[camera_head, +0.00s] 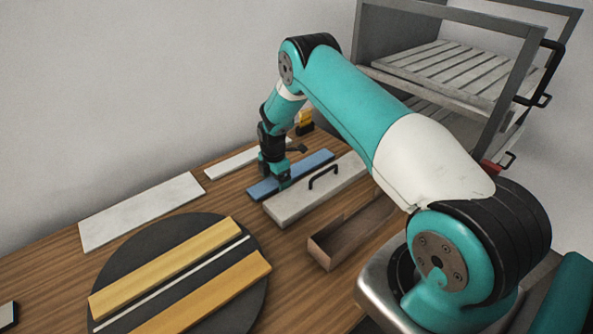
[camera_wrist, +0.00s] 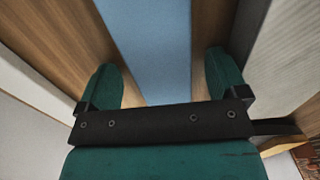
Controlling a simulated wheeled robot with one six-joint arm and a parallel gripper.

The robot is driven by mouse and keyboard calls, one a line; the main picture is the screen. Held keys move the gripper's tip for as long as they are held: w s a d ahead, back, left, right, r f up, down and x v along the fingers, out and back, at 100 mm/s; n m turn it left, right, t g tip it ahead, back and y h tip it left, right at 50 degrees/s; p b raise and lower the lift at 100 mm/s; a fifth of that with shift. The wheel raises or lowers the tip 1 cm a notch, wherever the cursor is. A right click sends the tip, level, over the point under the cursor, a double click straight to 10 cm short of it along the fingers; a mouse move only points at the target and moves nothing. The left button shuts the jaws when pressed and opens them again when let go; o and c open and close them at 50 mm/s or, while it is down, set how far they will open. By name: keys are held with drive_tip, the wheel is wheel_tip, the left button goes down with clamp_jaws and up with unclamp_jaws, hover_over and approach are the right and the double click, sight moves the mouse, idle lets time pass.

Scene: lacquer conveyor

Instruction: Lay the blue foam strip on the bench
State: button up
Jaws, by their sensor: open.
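The blue foam strip (camera_head: 312,162) lies flat on the wooden bench (camera_head: 215,194), between a white strip and a grey slab with a handle. My gripper (camera_head: 275,180) is low over the left part of the strip in the head view. In the wrist view the strip (camera_wrist: 150,50) runs between the two green fingers of my gripper (camera_wrist: 162,88), with wood showing on both sides of it. The fingers are apart and I see no contact with the strip. The arm hides a little of the strip in the head view.
A grey slab with a black handle (camera_head: 290,207) lies close to the right of the strip. An open wooden box (camera_head: 318,250) is nearer. A dark round plate (camera_head: 110,270) carries yellow strips at left. A white panel (camera_head: 140,210) lies behind it. A rack (camera_head: 450,70) stands at back right.

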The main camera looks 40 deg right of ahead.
drive_tip(key=c, duration=1.1)
drive_tip(key=shift+o, duration=0.2)
